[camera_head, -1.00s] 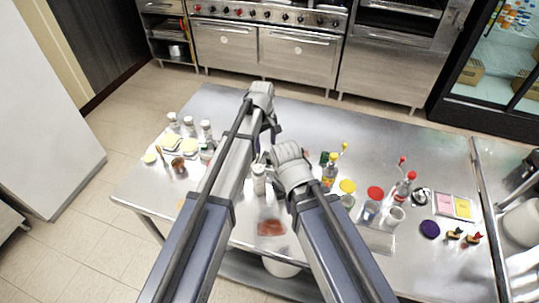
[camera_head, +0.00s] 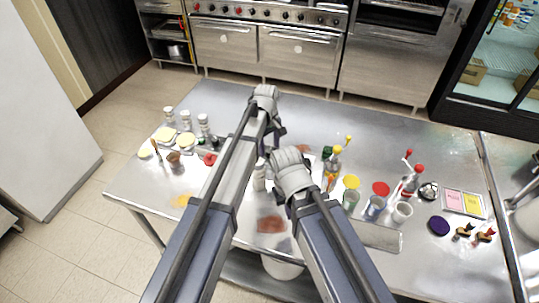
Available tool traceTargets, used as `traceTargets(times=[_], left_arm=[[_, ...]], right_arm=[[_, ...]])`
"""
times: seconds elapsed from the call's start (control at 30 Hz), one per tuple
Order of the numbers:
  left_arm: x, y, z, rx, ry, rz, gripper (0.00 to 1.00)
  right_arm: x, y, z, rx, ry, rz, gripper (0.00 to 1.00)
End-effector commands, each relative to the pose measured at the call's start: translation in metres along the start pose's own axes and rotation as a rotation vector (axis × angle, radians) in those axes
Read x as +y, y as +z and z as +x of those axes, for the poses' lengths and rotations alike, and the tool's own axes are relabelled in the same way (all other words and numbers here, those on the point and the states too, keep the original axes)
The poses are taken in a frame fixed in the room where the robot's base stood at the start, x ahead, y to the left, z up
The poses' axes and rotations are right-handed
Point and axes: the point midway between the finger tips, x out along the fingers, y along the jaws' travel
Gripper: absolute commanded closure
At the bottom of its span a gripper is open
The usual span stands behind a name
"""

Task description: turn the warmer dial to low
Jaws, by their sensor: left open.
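I cannot make out a warmer dial for certain. A small red round piece (camera_head: 210,158) shows on the steel table just left of my left forearm; what it is I cannot tell. My left gripper (camera_head: 279,131) is open over the middle of the table, mostly hidden behind its own wrist. My right gripper's wrist (camera_head: 291,172) is over the table nearer to me, and its fingers are hidden beneath it. Both arms cover part of the table middle.
White-lidded jars (camera_head: 203,123) and a brown cup (camera_head: 174,160) stand at the table's left. Bottles, cups (camera_head: 402,212) and a pink-and-yellow tray (camera_head: 463,202) crowd the right. A range (camera_head: 265,45) with red and black knobs stands behind. The far table strip is clear.

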Motion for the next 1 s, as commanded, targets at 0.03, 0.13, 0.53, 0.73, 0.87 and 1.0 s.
traceTargets(times=[0.03,0.13,0.53,0.73,0.87,1.0], left_arm=[[-0.0001,0.0001,0.0106,0.000,0.000,0.000,0.33],[0.0000,0.0001,0.0152,0.000,0.000,0.000,0.33],[0.0000,0.0001,0.0146,0.000,0.000,0.000,0.43],[0.0000,0.0001,0.0147,0.000,0.000,0.000,0.66],[0.0000,0.0000,0.0147,0.000,0.000,0.000,0.81],[0.0001,0.0000,0.0147,0.000,0.000,0.000,0.96]], right_arm=[[-0.0010,-0.0006,0.0105,0.000,0.000,0.000,1.00],[-0.0014,-0.0009,0.0151,0.000,0.000,0.000,1.00],[-0.0014,-0.0009,0.0145,0.000,0.000,0.000,1.00],[-0.0014,-0.0009,0.0145,0.000,0.000,0.000,1.00],[-0.0014,-0.0009,0.0146,0.000,0.000,0.000,1.00],[-0.0014,-0.0009,0.0146,0.000,0.000,0.000,1.00]])
